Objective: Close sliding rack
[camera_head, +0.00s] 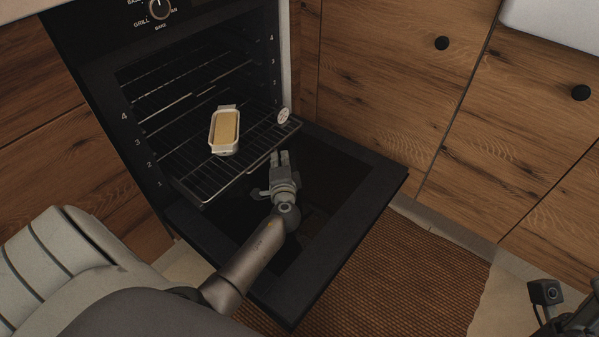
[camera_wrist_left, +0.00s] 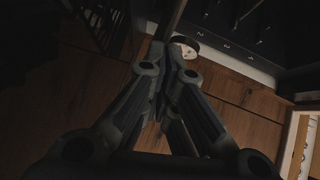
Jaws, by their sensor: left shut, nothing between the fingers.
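The sliding rack (camera_head: 250,165) is a dark wire rack, pulled partly out of the open oven (camera_head: 130,100). A white dish with a yellow block (camera_head: 225,131) sits on it. A white round object (camera_head: 284,116) is at the rack's right front corner; a pale round object also shows in the left wrist view (camera_wrist_left: 185,45). My left gripper (camera_head: 280,158) is shut and empty, close to the rack's front edge at its right half, above the lowered door. I cannot tell whether it touches the rack. In the left wrist view its fingers (camera_wrist_left: 167,55) are together. Only part of my right arm shows at the lower right corner.
The oven door (camera_head: 345,230) is lowered flat in front of the oven, below the rack. Wooden cabinets (camera_head: 390,80) stand to the right. A brown woven mat (camera_head: 410,270) lies on the floor. The space right of my left gripper over the door is clear.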

